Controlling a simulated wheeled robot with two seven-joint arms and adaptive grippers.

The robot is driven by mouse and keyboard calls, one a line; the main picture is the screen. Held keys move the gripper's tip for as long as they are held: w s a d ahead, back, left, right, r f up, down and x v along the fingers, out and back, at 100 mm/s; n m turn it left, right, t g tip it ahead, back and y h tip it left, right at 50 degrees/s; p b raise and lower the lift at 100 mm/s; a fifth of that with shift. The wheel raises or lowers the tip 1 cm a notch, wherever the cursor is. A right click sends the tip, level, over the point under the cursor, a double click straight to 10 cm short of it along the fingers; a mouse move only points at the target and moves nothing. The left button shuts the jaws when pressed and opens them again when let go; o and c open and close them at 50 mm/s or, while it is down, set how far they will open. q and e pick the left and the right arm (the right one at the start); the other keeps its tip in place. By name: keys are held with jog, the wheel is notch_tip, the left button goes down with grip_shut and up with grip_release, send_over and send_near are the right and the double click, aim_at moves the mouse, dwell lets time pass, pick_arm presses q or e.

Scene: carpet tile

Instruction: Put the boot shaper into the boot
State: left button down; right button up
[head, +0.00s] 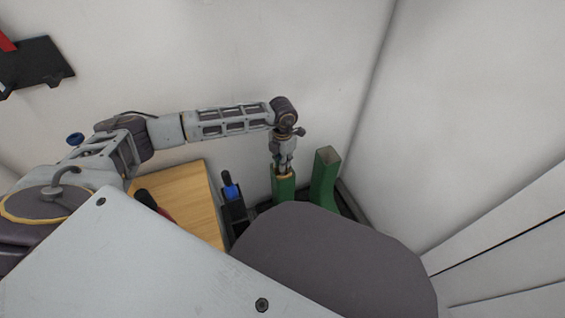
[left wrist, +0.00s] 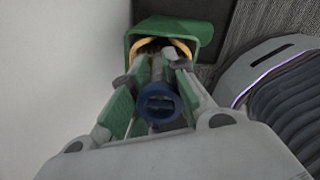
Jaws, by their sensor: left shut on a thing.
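Two green boots stand side by side: the left boot (head: 284,190) under my left gripper and the right boot (head: 325,180) beside it. My left gripper (head: 284,168) points down at the left boot's opening. It is shut on the boot shaper, whose blue round end (left wrist: 160,103) and grey rod show between the fingers in the left wrist view. The shaper's orange-tan curved parts (left wrist: 182,47) lie within the mouth of the left boot (left wrist: 203,32). How deep they go is hidden. My right gripper is not in view.
The boots stand in a dark tray (head: 349,204) near the white walls. To the left are a dark holder (head: 238,213) with a blue-and-black item (head: 230,188) and a wooden board (head: 190,192). A red-and-black object (head: 150,202) lies over the board.

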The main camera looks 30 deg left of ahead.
pick_arm(q)
jog(key=shift+f, duration=0.15)
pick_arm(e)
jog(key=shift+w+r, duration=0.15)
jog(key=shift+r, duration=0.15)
pick_arm(q)
jog(key=shift+f, duration=0.45)
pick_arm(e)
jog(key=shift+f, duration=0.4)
pick_arm(q)
jog(key=c, duration=1.4)
grip_release()
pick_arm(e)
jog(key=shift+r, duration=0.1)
pick_arm(q)
jog(key=shift+r, duration=0.1)
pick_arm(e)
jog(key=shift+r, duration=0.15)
